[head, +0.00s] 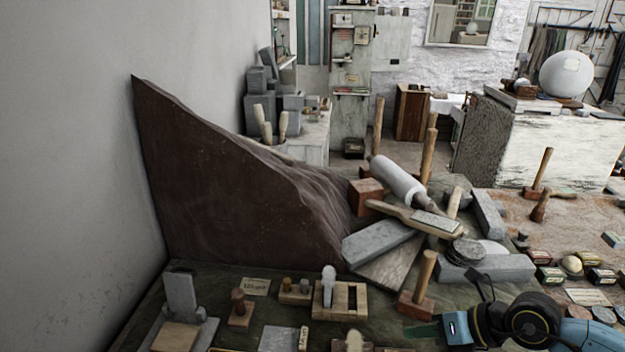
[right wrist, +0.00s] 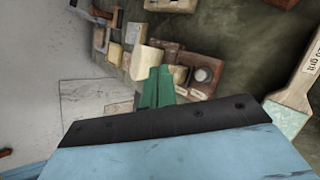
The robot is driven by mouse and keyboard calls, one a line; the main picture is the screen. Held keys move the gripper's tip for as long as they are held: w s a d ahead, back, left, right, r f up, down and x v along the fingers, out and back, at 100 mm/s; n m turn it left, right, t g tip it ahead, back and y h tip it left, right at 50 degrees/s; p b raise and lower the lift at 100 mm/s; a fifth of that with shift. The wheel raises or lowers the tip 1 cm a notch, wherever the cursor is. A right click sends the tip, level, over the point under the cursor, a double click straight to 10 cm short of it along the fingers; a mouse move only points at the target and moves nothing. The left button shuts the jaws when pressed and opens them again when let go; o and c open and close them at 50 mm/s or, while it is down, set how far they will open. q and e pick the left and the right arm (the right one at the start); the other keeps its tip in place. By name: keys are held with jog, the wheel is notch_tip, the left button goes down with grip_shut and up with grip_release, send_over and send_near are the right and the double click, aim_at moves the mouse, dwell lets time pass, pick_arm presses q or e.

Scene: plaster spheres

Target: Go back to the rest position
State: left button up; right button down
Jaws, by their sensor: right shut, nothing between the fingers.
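My right gripper (head: 422,331) is at the lower right of the head view, over the front of the cluttered workbench. Its green fingers are together with nothing between them. They also show closed in the right wrist view (right wrist: 157,88), with small blocks and tools on the bench beyond them. My blue and black right arm comes in from the lower right corner. My left gripper does not show in either view.
A large dark brown slab (head: 230,170) stands against the left wall. Grey stone blocks (head: 382,241), a white cylinder (head: 397,181) and wooden mallets (head: 423,280) are piled mid-bench. A wooden block with a round knob (head: 340,300) sits in front. Sandy surface (head: 585,222) at right is fairly open.

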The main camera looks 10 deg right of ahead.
jog(key=w+a+r+m+t+y, duration=0.2)
jog(key=a+r+m+t, duration=0.4)
jog(key=r+m+t, duration=0.6)
jog(key=s+d+f+m+g+h, duration=0.35)
jog(key=f+m+h, duration=0.2)
jog(key=m, duration=0.45)
jog(key=s+d+f+m+g+h, duration=0.25)
jog(key=d+f+m+h, duration=0.35)
jog(key=m, duration=0.4)
jog(key=s+a+f+m+g+y, duration=0.1)
jog(key=s+a+f+m+g, duration=0.2)
jog(key=s, duration=0.4)
jog(key=s+a+f+g+y, duration=0.1)
jog(key=s+a+f+g, duration=0.3)
jog(key=s, duration=0.3)
notch_tip(320, 180, down, 30)
jog(key=s+f+g+b, duration=0.1)
jog(key=s+g+b, duration=0.2)
jog(key=b, duration=0.2)
jog(key=s+d+f+b, duration=0.1)
jog(key=s+f+b, duration=0.1)
jog(key=s+f, duration=0.6)
jog(key=s+d+f+b, duration=0.2)
jog(key=s+f, duration=0.6)
jog(key=f, duration=0.2)
jog(key=shift+d+f+g+b, duration=0.2)
jog(key=shift+d+g+b, duration=0.1)
jog(key=shift+g, duration=0.1)
